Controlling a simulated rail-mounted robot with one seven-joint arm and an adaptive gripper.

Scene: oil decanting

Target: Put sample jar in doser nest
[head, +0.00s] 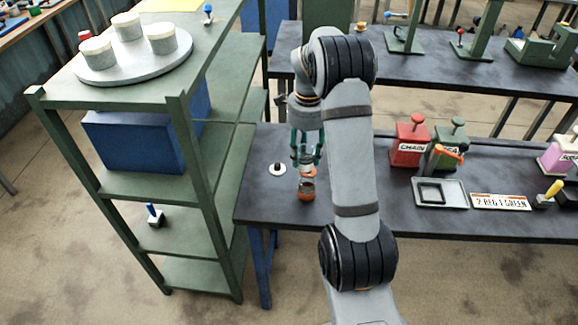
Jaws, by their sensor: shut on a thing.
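My gripper (306,160) points down over the left end of the dark bench, with its teal fingers shut on the sample jar (307,183). The jar looks small and clear, with orange at its upper part and its bottom. It is upright, at or just above the bench top; I cannot tell whether it touches. A red doser (410,138) marked CHAIN and a green doser (449,142) stand to the right, beyond my arm. A grey tray with a square recess (457,204) lies in front of them; I cannot tell whether this is the doser nest.
A pink container (560,154) stands farther right. A green shelf rack (150,190) stands close on the left.

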